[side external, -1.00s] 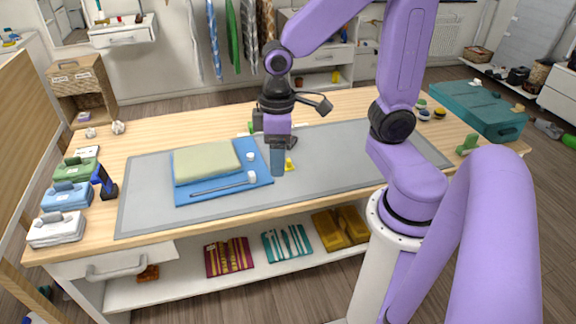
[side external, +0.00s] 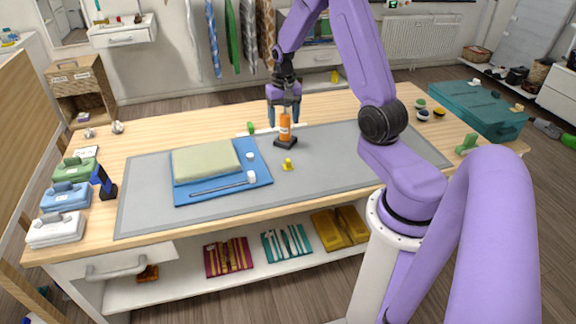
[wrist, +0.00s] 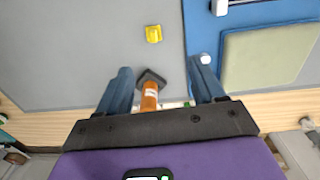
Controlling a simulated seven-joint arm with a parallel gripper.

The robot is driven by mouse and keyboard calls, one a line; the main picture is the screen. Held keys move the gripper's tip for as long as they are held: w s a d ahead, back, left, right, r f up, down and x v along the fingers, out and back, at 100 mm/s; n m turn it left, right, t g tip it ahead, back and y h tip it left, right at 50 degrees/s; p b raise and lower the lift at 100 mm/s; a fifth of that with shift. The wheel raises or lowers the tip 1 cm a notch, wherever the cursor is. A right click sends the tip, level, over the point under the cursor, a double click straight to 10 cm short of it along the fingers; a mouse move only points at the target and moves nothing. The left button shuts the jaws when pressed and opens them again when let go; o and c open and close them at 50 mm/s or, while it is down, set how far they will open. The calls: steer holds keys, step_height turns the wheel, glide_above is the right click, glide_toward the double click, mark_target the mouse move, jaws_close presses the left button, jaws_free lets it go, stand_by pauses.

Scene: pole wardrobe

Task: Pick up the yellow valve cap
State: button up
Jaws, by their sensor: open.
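The yellow valve cap (side external: 288,165) stands on the grey mat, just right of the blue board in the side view. In the wrist view the cap (wrist: 154,34) lies beyond my fingertips, near the top centre. My gripper (side external: 285,122) is open and points down, behind the cap in the side view. An orange bottle with a white label (side external: 285,126) on a dark square base stands between or just below my fingers. In the wrist view the bottle (wrist: 149,97) shows between my two blue fingers (wrist: 163,84). I cannot tell whether they touch it.
The blue board (side external: 226,194) holds a folded green cloth (side external: 206,160), a rod and a small white cap (side external: 250,156). A green piece (side external: 251,127) lies behind the board. The grey mat (side external: 345,165) is clear to the right. A teal case (side external: 480,108) sits at the right end.

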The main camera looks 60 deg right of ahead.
mark_target(288, 160)
steer(key=shift+m, duration=0.4)
steer(key=f, duration=0.6)
steer(key=d+f, duration=0.1)
steer(key=f, duration=0.5)
steer(key=d+f, duration=0.1)
steer(key=f, duration=0.5)
steer(key=shift+s, duration=0.2)
steer(key=c, duration=1.1)
